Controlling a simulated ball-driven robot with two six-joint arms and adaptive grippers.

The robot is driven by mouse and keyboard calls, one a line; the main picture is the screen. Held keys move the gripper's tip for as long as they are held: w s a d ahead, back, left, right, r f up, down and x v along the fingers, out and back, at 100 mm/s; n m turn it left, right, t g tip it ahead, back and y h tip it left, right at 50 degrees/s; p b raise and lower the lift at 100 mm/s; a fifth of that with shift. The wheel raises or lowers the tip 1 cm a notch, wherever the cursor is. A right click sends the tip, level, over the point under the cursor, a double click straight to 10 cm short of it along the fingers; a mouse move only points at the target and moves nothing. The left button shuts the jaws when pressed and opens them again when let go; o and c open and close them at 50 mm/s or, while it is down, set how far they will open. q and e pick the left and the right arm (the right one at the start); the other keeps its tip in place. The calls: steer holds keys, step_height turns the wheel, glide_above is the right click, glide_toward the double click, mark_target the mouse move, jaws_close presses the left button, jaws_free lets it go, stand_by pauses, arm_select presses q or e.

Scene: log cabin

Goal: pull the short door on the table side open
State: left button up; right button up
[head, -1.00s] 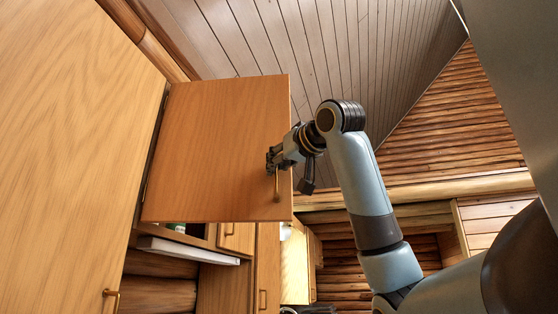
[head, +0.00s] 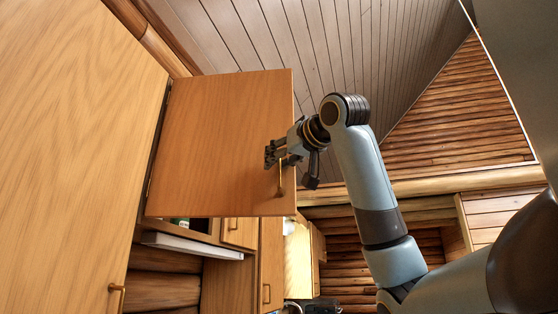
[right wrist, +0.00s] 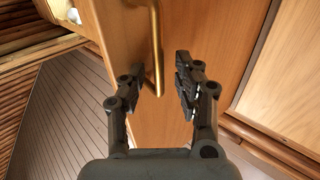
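The short door (head: 215,140) is a plain wooden panel in the head view, standing out from the cabinet with its left edge on the hinge side. Its brass bar handle (head: 280,180) is near the lower right corner. My right gripper (head: 272,154) is at the door's right part, by the handle. In the right wrist view the handle (right wrist: 155,45) runs between the two fingers of my right gripper (right wrist: 158,75), with a visible gap on both sides. The fingers are apart. My left gripper is not in view.
A tall wooden door (head: 70,150) with a brass handle (head: 117,288) fills the left. Below the short door are a white slab (head: 190,246) and a drawer (head: 239,232). A log wall (head: 460,120) lies behind my right arm.

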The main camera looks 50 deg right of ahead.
steer(key=v, duration=1.1)
steer(key=shift+s, duration=0.3)
steer(key=shift+a, duration=0.1)
